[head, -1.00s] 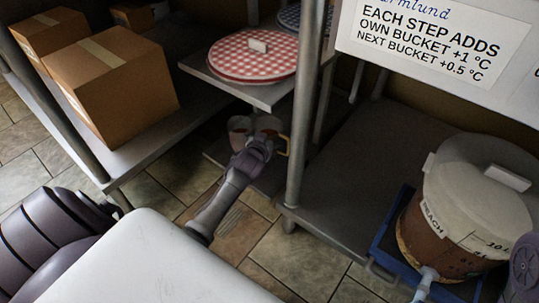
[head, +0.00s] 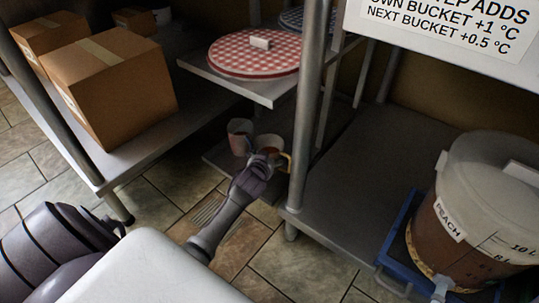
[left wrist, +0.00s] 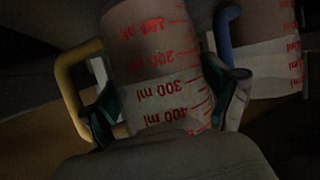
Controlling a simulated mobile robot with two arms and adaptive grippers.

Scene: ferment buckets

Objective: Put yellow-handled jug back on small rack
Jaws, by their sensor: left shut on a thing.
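The yellow-handled jug (left wrist: 155,70) is a clear measuring jug with red markings, between the fingers of my left gripper (left wrist: 170,106) in the left wrist view. Its yellow handle is on the left side. In the head view my left gripper (head: 262,163) is shut on this jug (head: 269,142), low over the bottom shelf of the small rack (head: 222,160). I cannot tell whether the jug touches the shelf. A second jug (head: 239,136) stands just left of it; its blue handle shows in the left wrist view (left wrist: 225,35). My right gripper is out of view.
A red-checked lid (head: 245,65) lies on the small rack's upper shelf, above the jugs. A metal post (head: 303,120) stands close on the right. A bucket marked PEACH (head: 470,215) sits on a blue stand at right. Cardboard boxes (head: 120,95) occupy the left shelf.

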